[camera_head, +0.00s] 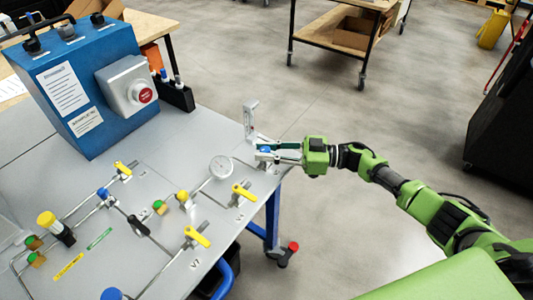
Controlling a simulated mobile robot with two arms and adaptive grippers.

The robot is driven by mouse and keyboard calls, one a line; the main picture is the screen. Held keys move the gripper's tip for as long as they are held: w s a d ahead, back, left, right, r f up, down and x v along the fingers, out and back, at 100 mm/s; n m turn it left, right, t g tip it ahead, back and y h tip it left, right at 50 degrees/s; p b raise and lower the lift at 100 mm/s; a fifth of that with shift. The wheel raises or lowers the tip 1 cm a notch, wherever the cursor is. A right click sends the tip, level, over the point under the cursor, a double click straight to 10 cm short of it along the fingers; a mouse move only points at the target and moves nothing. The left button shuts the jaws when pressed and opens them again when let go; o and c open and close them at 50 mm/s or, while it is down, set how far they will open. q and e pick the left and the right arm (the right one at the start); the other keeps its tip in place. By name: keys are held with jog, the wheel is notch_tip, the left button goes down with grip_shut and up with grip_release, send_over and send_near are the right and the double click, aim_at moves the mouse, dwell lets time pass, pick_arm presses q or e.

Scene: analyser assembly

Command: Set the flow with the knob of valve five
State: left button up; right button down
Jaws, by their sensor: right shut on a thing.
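My right gripper (275,152) reaches in from the right to the far right edge of the grey panel table. It is shut on a small blue knob (266,150) there, and the fingers partly hide it. No readable label shows beside this knob, so I cannot tell its valve number from the picture. A round white gauge (221,167) sits on the pipe just left of it. A yellow valve handle (244,192) lies nearer, and another yellow handle (197,237) is by the V7 label. My left gripper is not in view.
A blue box with a red button (145,95) stands at the back left of the table (150,260). A grey upright bracket (250,118) stands just behind my right gripper. Several pipes and coloured knobs cover the panel. The floor to the right is open, with a wooden cart (335,57) behind.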

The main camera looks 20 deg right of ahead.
jog(key=shift+a, duration=0.1)
jog(key=c, duration=1.9)
grip_release()
jog(key=shift+o, duration=0.4)
jog(key=shift+w+a, duration=0.1)
jog(key=v, duration=1.2)
